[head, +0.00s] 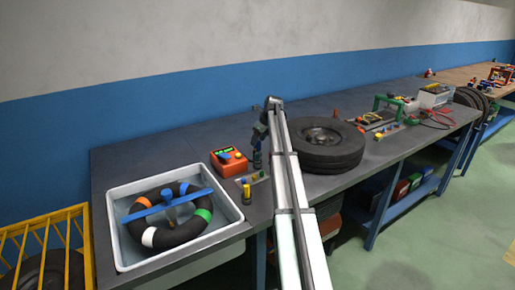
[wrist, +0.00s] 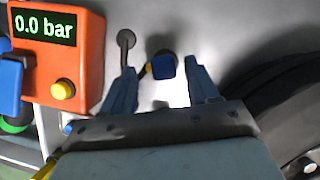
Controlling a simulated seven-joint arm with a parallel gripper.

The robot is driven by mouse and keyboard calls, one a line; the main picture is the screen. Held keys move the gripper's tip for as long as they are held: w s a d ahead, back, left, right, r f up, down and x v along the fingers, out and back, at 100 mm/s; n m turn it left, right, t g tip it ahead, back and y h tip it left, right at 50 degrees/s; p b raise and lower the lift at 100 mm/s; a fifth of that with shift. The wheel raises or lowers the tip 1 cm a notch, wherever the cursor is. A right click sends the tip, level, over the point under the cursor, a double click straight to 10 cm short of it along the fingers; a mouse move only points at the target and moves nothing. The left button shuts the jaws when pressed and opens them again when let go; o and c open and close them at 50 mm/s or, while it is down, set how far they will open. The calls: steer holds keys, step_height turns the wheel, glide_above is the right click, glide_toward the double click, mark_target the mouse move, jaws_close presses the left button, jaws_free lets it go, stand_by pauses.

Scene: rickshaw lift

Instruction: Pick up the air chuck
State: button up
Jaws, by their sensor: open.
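My gripper (wrist: 163,88) is open, with one blue finger on each side of a small blue-topped piece (wrist: 164,67) with a dark part beside it. This piece may be the air chuck, but I cannot tell for sure. It shows between the fingertips, and I see no contact. A grey round-headed piece (wrist: 126,40) is just beyond the left finger. An orange pressure unit (wrist: 80,60) reading 0.0 bar is to the left; it also shows in the head view (head: 228,162). In the head view my gripper (head: 257,164) points down over the bench, right of this unit.
A dark tyre (head: 320,145) lies close to the right of my gripper. A white basin (head: 233,222) holding a ring-shaped tube (head: 172,237) is on the left. Small bottles (head: 246,192) stand near the bench's front edge. Bench behind the gripper is clear.

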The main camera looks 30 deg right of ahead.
steer(key=shift+x, duration=2.5)
steer(key=shift+d, duration=0.2)
steer(key=c, duration=1)
